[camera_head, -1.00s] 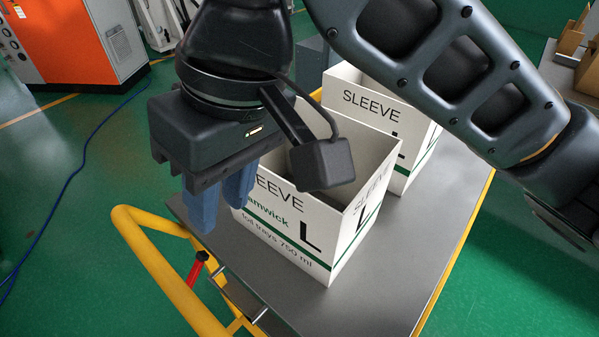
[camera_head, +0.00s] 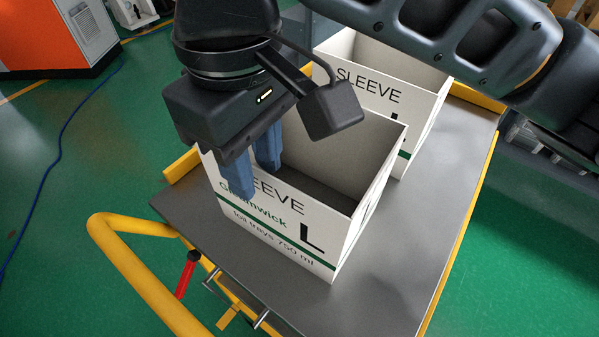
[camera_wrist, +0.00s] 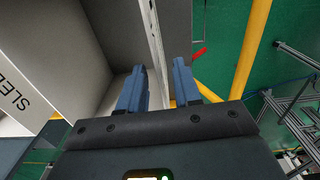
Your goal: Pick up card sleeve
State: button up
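A white open-topped card sleeve (camera_head: 265,245), printed "SLEEVE", "foil trays 750 ml" and a large L, stands upright on the grey cart top. My gripper (camera_head: 253,185) is open, with its blue fingers at the sleeve's front wall. One finger is outside in front of the printing and the other is on the inner side. In the wrist view the sleeve wall's edge (camera_wrist: 154,40) runs between the fingers (camera_wrist: 158,68), with a visible gap on either side. A second similar sleeve (camera_head: 375,78) stands behind; its printed face (camera_wrist: 30,75) shows in the wrist view.
The grey cart top (camera_head: 400,260) has free room right of the sleeves and a narrow strip in front. A yellow handle rail (camera_head: 140,275) and a red lever (camera_head: 187,275) are at the front left. An orange and grey machine (camera_head: 45,35) stands far back left.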

jog(key=f, duration=0.4)
jog(key=shift+s+d+f, duration=0.1)
jog(key=shift+d+f, duration=0.15)
jog(key=shift+f, duration=0.05)
jog(key=shift+c, duration=0.5)
grip_shut()
